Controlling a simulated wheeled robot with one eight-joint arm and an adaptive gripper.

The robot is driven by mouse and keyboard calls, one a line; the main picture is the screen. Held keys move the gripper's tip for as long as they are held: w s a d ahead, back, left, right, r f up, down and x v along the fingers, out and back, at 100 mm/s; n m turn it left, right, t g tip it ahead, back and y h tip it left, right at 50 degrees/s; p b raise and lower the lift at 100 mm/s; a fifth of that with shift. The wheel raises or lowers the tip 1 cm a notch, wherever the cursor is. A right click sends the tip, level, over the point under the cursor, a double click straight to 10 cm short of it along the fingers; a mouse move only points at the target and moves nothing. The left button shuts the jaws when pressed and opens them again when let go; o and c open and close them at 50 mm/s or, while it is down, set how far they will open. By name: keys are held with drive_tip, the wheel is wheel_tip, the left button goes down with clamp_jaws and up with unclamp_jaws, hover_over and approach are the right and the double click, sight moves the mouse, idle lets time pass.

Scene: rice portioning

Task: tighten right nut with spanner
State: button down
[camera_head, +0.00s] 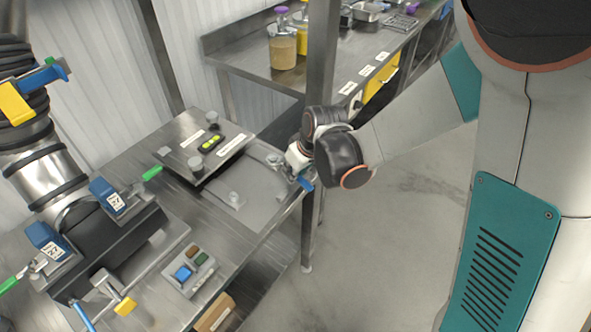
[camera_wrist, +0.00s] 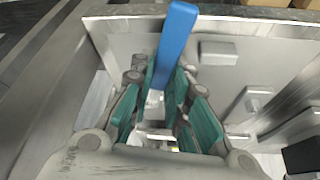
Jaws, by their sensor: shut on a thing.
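My gripper (camera_wrist: 165,100) is shut on a blue-handled tool, which I take to be the spanner (camera_wrist: 177,38). The handle stands out between the teal finger pads in the wrist view, pointing up the picture. In the head view my gripper (camera_head: 297,158) is at the right edge of the metal bench, and the blue end of the spanner (camera_head: 306,184) shows just below it. A grey bolt-like part (camera_head: 235,198) stands on the flat plate to the left of my gripper. I cannot tell which part is the right nut. The spanner's jaw end is hidden.
The floor at right is clear.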

drive_tip(key=shift+a, duration=0.1)
drive_tip(key=shift+s+a+m+h, duration=0.35)
drive_tip(key=shift+a+m, duration=0.25)
drive_tip(key=shift+m, duration=0.3)
drive_tip(key=shift+s+a+m+b, duration=0.3)
drive_tip(key=shift+a+m+b, duration=0.05)
drive_tip(key=shift+a+m, duration=0.25)
drive_tip(key=shift+a+m+t+h, duration=0.1)
drive_tip(key=shift+m+t+h, duration=0.2)
drive_tip(key=shift+h, duration=0.05)
drive_tip(key=shift+s+a+m+h, duration=0.15)
drive_tip(key=shift+a+m, duration=0.25)
drive_tip(key=shift+m, duration=0.05)
drive_tip(key=shift+s+a+m+h, duration=0.1)
drive_tip(key=shift+a+m+h, duration=0.05)
drive_tip(key=shift+a+m, duration=0.25)
drive_tip(key=shift+w+d+n+y+b, duration=0.25)
drive_tip(key=shift+w+d+n+y, duration=0.1)
drive_tip(key=shift+d+n, duration=0.5)
drive_tip(key=shift+w+d+n+y+b, duration=0.2)
drive_tip(key=shift+d+n+y, duration=0.15)
drive_tip(key=shift+d+n, duration=0.45)
